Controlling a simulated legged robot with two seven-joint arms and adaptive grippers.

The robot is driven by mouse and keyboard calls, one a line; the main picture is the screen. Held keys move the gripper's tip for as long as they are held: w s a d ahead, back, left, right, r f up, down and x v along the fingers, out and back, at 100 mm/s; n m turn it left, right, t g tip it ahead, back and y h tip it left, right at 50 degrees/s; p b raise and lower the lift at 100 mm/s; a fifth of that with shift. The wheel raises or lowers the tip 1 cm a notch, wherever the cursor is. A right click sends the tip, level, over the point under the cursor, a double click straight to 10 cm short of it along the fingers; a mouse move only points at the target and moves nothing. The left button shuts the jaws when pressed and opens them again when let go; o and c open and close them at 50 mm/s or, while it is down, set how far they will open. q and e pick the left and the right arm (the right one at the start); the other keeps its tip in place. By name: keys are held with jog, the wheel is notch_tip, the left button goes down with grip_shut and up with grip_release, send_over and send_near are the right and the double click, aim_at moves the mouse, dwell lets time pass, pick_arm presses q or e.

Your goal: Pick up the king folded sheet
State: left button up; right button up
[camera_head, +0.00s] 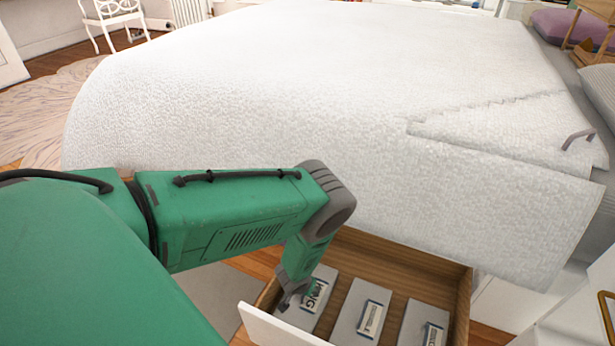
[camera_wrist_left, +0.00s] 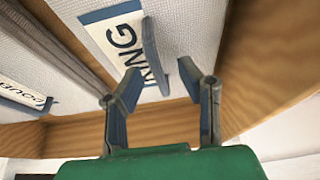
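The king folded sheet (camera_head: 324,276) is a pale grey folded bundle with a white "KING" label, lying at the left end of an open wooden drawer (camera_head: 455,292). My left gripper (camera_head: 293,294) reaches down into the drawer over the sheet's near left part. In the wrist view the left gripper (camera_wrist_left: 168,58) has its fingers apart, with the sheet behind the tips. Whether the tips touch it I cannot tell. My right gripper is not visible.
A "DOUBLE" folded sheet (camera_head: 358,302) lies right of the king sheet, and another labelled bundle (camera_head: 414,324) lies further right. The drawer's white front (camera_head: 268,328) stands close to the gripper. The large bed (camera_head: 300,90) with white cover overhangs the drawer's back.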

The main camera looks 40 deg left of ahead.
pick_arm(q)
jog(key=shift+w+a+f, duration=0.1)
jog(key=shift+w+f, duration=0.1)
jog(key=shift+f, duration=0.3)
grip_shut()
jog(key=shift+r, duration=0.1)
jog(key=shift+r, duration=0.1)
